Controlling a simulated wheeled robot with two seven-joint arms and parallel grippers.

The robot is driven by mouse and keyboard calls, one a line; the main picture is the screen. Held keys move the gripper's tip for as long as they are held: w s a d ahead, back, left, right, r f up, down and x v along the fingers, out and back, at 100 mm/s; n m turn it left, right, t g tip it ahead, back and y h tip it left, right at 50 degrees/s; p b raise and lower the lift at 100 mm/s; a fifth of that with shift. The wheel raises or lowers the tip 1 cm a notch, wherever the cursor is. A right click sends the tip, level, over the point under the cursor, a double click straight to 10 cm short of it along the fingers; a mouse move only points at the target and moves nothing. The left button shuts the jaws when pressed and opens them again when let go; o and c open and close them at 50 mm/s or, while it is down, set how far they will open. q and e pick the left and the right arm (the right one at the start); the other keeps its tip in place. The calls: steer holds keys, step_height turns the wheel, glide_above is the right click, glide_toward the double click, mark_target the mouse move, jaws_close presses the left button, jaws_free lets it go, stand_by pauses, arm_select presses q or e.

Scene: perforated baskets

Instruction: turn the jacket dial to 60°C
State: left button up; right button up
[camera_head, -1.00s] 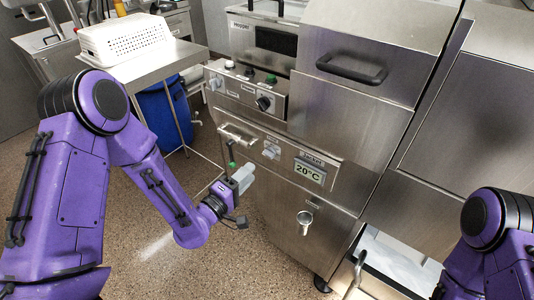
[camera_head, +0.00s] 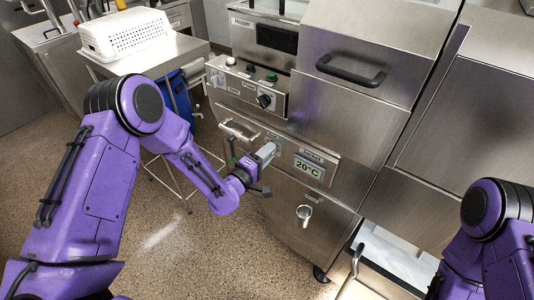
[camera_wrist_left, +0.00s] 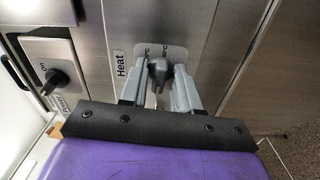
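The jacket display (camera_head: 308,168) on the machine's front panel reads 20°C, under a "Jacket" label. The grey dial (camera_wrist_left: 158,70) shows in the left wrist view beside a "Heat" label. My left gripper (camera_head: 268,151) is at the panel, left of the display, and hides the dial in the head view. In the left wrist view my left gripper (camera_wrist_left: 159,88) has its fingers apart, one on each side of the dial; I cannot tell whether they touch it. My right arm shows at the lower right, but its gripper is out of view.
Another knob (camera_wrist_left: 57,81) marked "On" is at the left in the wrist view. An upper control panel with a black knob (camera_head: 264,100), a handle (camera_head: 239,131) and a drain valve (camera_head: 304,213) are nearby. A white perforated basket (camera_head: 124,34) stands on a side table.

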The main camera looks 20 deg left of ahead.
arm_select(q)
steer(key=shift+f+m, duration=0.1)
steer(key=shift+m, duration=0.2)
steer(key=shift+a+f+m+b, duration=0.1)
steer(key=shift+m+b, duration=2.4)
steer(key=shift+m, duration=1.55)
steer(key=shift+a+f+m+b, duration=0.1)
steer(key=shift+m+b, duration=2.4)
steer(key=shift+m, duration=1.55)
steer(key=o, duration=0.7)
